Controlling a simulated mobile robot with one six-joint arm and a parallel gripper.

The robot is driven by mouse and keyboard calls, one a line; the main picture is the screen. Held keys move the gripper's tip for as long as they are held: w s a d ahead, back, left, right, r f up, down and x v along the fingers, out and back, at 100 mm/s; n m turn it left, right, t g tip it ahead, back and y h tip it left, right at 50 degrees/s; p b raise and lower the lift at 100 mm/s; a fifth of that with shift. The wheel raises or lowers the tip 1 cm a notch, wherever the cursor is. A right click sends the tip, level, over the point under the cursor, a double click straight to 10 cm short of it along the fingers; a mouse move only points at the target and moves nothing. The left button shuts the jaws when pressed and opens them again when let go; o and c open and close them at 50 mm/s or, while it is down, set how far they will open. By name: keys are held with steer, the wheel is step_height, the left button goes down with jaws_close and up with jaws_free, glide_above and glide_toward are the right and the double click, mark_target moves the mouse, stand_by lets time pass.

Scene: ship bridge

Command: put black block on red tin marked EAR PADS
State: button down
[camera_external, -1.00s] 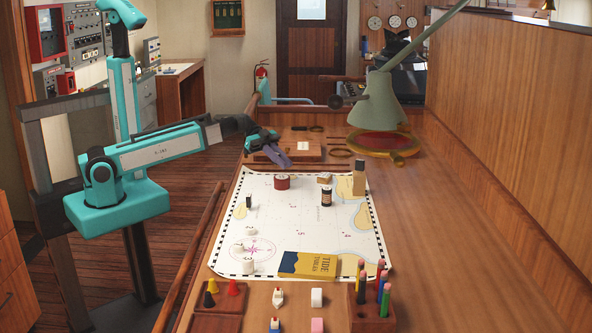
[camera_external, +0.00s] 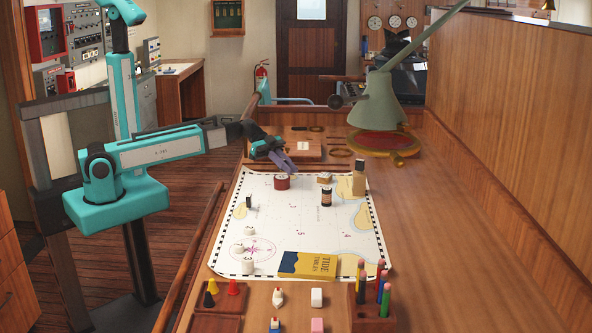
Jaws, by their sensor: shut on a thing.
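My gripper (camera_external: 290,167) is just above and behind the tin, pointing down to the right. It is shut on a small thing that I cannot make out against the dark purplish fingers. A small dark upright block (camera_external: 249,202) with a pale edge stands on the chart, left and nearer than the tin. I cannot tell whether the held thing is also black.
A green lamp (camera_external: 388,105) rises beyond. White pieces and a tide-table book (camera_external: 308,264) lie nearer. The chart's middle is clear.

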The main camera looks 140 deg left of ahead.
steer(key=shift+f, duration=0.65)
steer(key=shift+f, duration=0.15)
steer(key=c, duration=1.8)
jaws_free()
steer(key=shift+o, duration=0.2)
steer(key=shift+r, duration=0.2)
steer(key=shift+s, duration=0.3)
steer(key=b+v, duration=0.2)
steer(key=v, duration=0.9)
steer(key=shift+s+r+b, duration=0.2)
steer(key=shift+b, duration=0.15)
steer(key=shift+w, duration=0.1)
